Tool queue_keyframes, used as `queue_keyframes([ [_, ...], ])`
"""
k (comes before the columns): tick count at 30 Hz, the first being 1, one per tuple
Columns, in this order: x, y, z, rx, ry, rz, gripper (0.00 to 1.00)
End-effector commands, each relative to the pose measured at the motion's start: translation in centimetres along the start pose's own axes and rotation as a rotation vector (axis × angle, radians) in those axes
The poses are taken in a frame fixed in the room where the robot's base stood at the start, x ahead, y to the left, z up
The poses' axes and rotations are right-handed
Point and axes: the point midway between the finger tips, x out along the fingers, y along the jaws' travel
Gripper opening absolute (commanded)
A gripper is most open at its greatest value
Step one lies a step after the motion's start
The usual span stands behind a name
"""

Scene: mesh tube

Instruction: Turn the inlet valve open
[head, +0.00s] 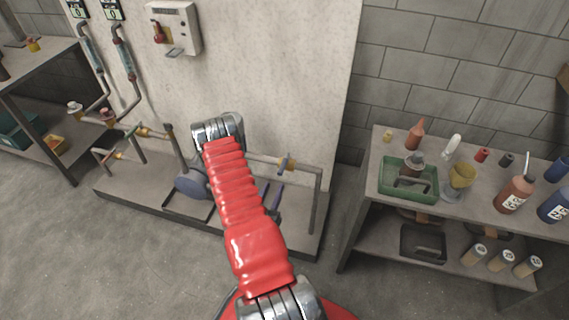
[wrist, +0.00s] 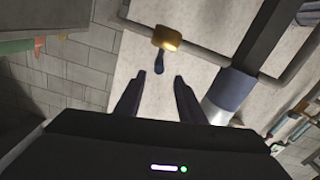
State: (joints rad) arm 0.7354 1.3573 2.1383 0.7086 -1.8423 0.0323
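In the wrist view a brass valve body (wrist: 166,38) sits on a grey pipe, with a short dark blue handle (wrist: 159,63) hanging from it. The same blue-handled valve appears to be the one on the right-hand pipe in the head view (head: 287,163). No label shows whether it is the inlet. My gripper (wrist: 159,78) is open and empty, its two dark fingers pointing at the valve. The handle's tip shows between the fingertips; whether it lies within their reach in depth is unclear. In the head view my red arm hides most of the gripper.
A dark post (wrist: 262,35) crosses the pipe to the right of the fingers in the wrist view. In the head view, other valves and pipes (head: 120,152) stand left of my arm. A shelf (head: 376,215) with a green tray (head: 408,194) and bottles stands right.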

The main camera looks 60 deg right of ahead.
Motion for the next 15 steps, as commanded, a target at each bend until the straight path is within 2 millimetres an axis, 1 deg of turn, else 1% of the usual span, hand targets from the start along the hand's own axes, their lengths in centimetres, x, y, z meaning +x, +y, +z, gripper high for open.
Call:
queue_keyframes([
  [10,0.03,0.09,0.01,-0.001,0.003,0.002,0.36],
  [15,0.74,0.11,0.02,0.0,0.002,0.003,0.36],
])
